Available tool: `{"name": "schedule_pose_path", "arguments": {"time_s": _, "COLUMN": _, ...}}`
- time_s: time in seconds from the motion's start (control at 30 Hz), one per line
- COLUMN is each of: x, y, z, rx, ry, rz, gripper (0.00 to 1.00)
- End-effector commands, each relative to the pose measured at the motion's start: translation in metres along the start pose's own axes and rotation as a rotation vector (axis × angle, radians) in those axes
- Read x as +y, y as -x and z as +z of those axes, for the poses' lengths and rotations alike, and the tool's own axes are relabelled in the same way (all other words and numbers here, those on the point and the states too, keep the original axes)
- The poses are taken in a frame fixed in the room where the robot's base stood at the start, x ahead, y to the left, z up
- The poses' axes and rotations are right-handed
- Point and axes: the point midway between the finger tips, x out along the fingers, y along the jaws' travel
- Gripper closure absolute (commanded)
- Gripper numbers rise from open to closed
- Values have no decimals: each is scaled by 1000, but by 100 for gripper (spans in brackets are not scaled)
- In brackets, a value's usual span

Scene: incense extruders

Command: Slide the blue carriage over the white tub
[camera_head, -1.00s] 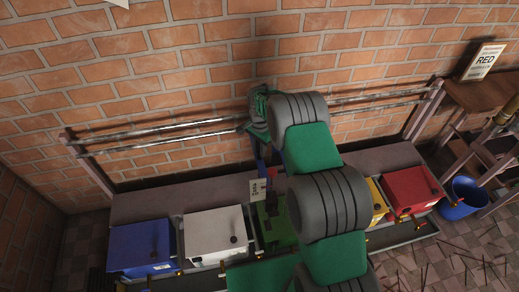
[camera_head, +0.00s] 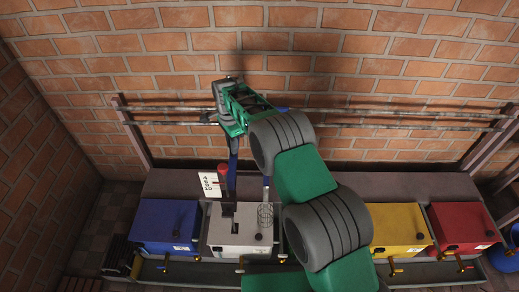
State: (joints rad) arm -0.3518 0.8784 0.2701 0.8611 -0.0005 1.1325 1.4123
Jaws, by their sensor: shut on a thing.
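The blue carriage (camera_head: 233,166) hangs from the wall rails, partly hidden by my arm. Its blue uprights, a red knob, a dark part and a wire basket (camera_head: 265,215) show above the white tub (camera_head: 222,241). The white tub stands in the front row, and the hanging parts overlap its top in this view. My gripper (camera_head: 233,130) is at the rails, at the carriage's top, and is shut on the carriage. The fingertips and the exact grasp point are hidden by the green wrist.
Two metal rails (camera_head: 380,121) run along the brick wall. A blue tub (camera_head: 155,222) stands left of the white one; yellow (camera_head: 398,222) and red (camera_head: 455,220) tubs stand to the right. My arm covers the space between white and yellow. A card (camera_head: 208,184) hangs beside the carriage.

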Motion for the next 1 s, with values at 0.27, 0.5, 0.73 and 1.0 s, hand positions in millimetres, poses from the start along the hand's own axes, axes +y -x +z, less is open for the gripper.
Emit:
{"name": "schedule_pose_path", "arguments": {"time_s": 0.27, "x": -37, "y": -2, "z": 59, "rx": 0, "ry": 2, "rz": 0, "gripper": 100}}
{"name": "schedule_pose_path", "arguments": {"time_s": 0.5, "x": -53, "y": -1, "z": 82, "rx": 0, "ry": -2, "rz": 1, "gripper": 100}}
{"name": "schedule_pose_path", "arguments": {"time_s": 0.73, "x": -59, "y": 0, "z": 90, "rx": 0, "ry": -3, "rz": 1, "gripper": 100}}
{"name": "schedule_pose_path", "arguments": {"time_s": 1.0, "x": -60, "y": 0, "z": 92, "rx": 0, "ry": -3, "rz": 1, "gripper": 100}}
